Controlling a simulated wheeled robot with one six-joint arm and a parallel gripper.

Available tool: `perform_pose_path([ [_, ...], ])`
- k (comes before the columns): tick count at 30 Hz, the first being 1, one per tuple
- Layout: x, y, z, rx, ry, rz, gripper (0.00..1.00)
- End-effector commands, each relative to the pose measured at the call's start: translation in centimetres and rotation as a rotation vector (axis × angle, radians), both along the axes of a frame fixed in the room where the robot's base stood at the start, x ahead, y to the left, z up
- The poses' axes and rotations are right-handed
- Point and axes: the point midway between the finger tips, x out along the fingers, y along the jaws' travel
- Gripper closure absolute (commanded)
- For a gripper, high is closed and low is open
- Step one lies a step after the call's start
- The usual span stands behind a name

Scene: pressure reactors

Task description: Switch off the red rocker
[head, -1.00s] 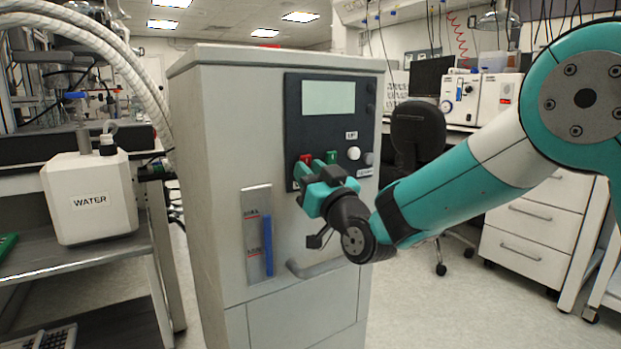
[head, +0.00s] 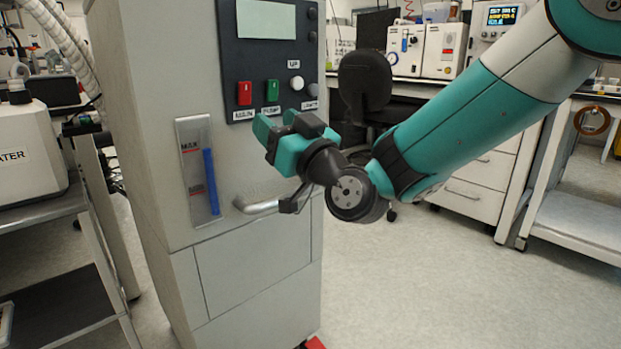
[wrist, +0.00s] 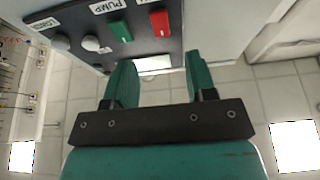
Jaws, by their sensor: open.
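The red rocker (head: 245,93), labelled MAIN, is on the dark control panel (head: 229,60) of the grey cabinet. It also shows in the wrist view (wrist: 160,22), beyond the gap between my fingers. A green rocker (head: 272,90), labelled PUMP, sits just right of the red one in the head view; it shows in the wrist view too (wrist: 121,31). My gripper (head: 270,126) is open and empty, in front of the cabinet just below the panel's lower edge. It appears clear of both rockers. In the wrist view both fingers (wrist: 157,70) point towards the panel.
White knobs (head: 296,82) are right of the rockers. A blue level gauge (head: 210,182) and a bar handle (head: 262,207) are lower on the cabinet. A black chair (head: 365,85) is behind. Floor is open at right.

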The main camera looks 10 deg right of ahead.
Motion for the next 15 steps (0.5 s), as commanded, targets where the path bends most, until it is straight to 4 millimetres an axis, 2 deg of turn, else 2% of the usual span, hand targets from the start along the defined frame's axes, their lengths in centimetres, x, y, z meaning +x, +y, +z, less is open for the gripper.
perform_pose_path([
  [1, -0.8, -0.7, -1.2, 0.001, -0.002, -0.003, 0.49],
  [4, -2.4, -1.7, -1.9, 0.001, -0.002, -0.003, 0.49],
  [9, -4.7, -3.3, -2.8, 0.0, -0.001, -0.003, 0.49],
  [15, -6.3, -4.4, -3.2, 0.0, 0.0, -0.001, 0.49],
])
